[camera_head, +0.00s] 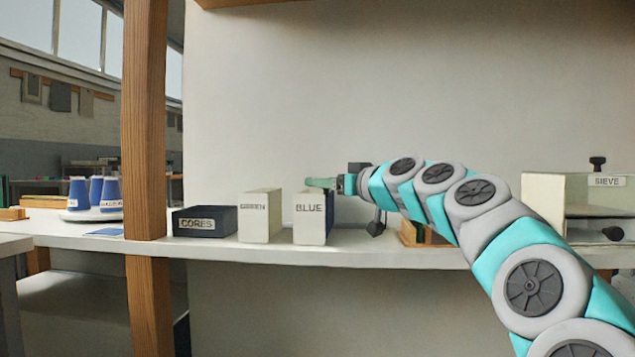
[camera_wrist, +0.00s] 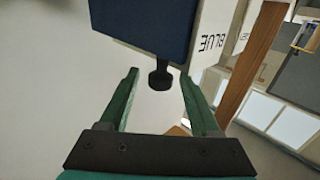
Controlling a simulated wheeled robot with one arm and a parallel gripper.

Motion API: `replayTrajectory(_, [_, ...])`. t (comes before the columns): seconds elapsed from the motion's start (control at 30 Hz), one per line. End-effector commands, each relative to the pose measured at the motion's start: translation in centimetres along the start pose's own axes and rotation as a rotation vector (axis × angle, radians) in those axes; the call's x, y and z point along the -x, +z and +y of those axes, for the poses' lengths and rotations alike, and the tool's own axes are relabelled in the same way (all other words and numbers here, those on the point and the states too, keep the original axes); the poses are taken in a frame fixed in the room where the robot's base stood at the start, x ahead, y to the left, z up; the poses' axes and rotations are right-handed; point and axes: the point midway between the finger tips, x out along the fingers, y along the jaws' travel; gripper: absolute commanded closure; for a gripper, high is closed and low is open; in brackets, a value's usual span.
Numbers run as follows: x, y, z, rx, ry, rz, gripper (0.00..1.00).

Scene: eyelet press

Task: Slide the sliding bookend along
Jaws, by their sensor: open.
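The sliding bookend appears to be the dark blue upright piece (camera_wrist: 145,22) with a black knob (camera_wrist: 160,78), against the white BLUE box (camera_wrist: 209,38) in the wrist view. In the head view only a dark strip (camera_head: 330,214) shows at the right side of the BLUE box (camera_head: 309,220); the knob is hidden there. My gripper (camera_wrist: 159,76) is open, with its green fingers on either side of the knob and visible gaps to it. In the head view my gripper (camera_head: 321,183) is level with the top of the BLUE box.
Left of the BLUE box stand another cream box (camera_head: 260,217) and the dark CORES box (camera_head: 205,221), then a wooden post (camera_head: 145,120). A dark bracket-like thing (camera_head: 377,225) and a SIEVE unit (camera_head: 545,200) are to the right. Some bare shelf (camera_head: 350,237) shows right of the BLUE box.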

Motion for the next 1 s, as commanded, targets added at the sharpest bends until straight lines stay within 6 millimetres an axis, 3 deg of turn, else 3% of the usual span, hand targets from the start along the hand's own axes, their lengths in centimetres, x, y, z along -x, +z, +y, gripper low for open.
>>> replayTrajectory(0.27, [-2.8,0.1,0.0,0.000,0.001,-0.001,0.36])
replayTrajectory(0.6, [-3.2,0.0,0.0,-0.001,0.000,0.000,0.36])
replayTrajectory(1.0, [-3.1,0.0,0.0,-0.001,-0.001,0.000,0.81])
